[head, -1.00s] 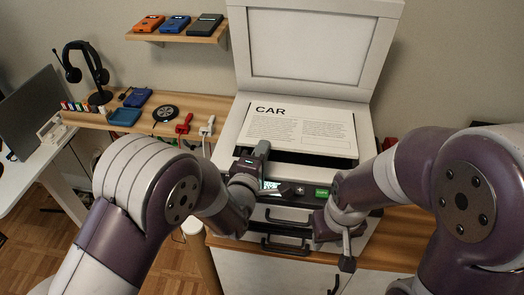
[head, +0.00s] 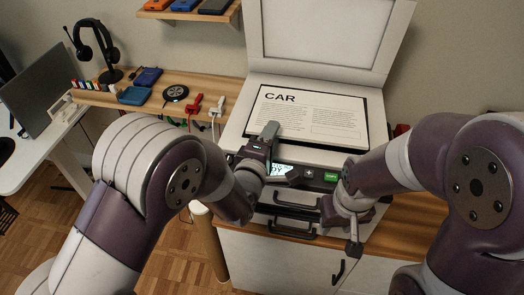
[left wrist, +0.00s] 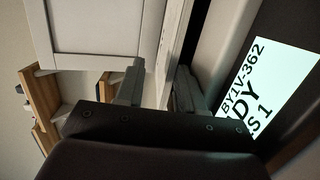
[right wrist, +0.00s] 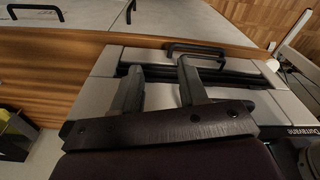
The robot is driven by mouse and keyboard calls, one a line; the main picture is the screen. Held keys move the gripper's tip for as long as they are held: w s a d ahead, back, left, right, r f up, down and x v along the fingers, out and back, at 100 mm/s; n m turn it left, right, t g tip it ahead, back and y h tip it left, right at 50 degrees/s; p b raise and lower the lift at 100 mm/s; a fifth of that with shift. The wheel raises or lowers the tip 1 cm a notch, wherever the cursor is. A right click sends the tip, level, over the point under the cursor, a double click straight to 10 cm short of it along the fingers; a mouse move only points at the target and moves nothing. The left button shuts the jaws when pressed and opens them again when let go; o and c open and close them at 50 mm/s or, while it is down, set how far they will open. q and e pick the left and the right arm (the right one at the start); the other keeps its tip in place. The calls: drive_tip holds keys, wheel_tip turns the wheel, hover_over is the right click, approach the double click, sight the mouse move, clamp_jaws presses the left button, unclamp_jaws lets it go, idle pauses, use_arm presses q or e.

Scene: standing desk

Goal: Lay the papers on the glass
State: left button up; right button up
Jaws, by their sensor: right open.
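A printed white sheet headed CAR (head: 310,116) lies flat on the copier's dark glass (head: 365,140), whose rim shows around it. I cannot tell whether there is more than one sheet. My left gripper (head: 268,131) is at the glass's front-left edge and overlaps the sheet's lower left corner. In the left wrist view its fingers (left wrist: 156,78) are apart, with a pale edge behind them. My right gripper (head: 328,208) is lower, before the copier's front right. In the right wrist view its fingers (right wrist: 159,72) are open and empty, pointing at the drawer fronts.
The copier lid (head: 325,40) stands raised behind the glass. A lit display (head: 282,170) and drawer handles (head: 290,231) are on its front.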

use_arm(q)
drive_tip(key=b+v, duration=0.1)
drive_tip(key=v, duration=1)
drive_tip(key=shift+a, duration=0.25)
drive_tip(key=shift+s, duration=0.1)
